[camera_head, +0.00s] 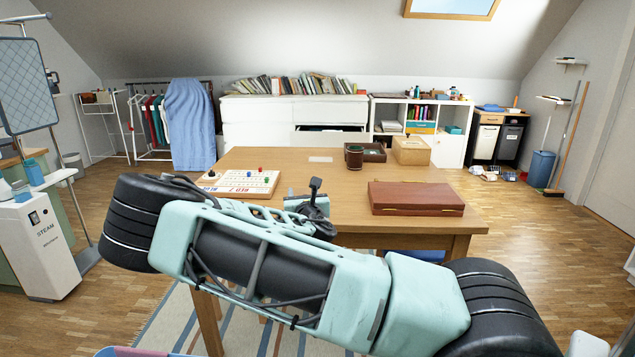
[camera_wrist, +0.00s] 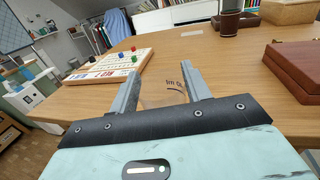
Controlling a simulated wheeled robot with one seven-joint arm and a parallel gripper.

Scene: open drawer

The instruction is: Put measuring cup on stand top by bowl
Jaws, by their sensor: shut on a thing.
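My gripper (camera_wrist: 158,80) reaches over the wooden table in the wrist view, its two grey fingers apart. Between them is a clear, see-through piece with dark print (camera_wrist: 175,86), which looks like the measuring cup; its outline is hard to make out. A white stand marked STEAM (camera_head: 42,245) is at the far left, off the table. A light-blue container (camera_head: 33,172) and small white items are near its top. I cannot tell which thing is the bowl.
The wooden table (camera_head: 330,197) carries a board game (camera_head: 240,182), a reddish-brown case (camera_head: 415,197), a dark cup (camera_head: 354,157), a tray (camera_head: 374,151) and a wooden box (camera_head: 411,150). Wood floor lies between the table and the stand. A thin pole rises beside the stand.

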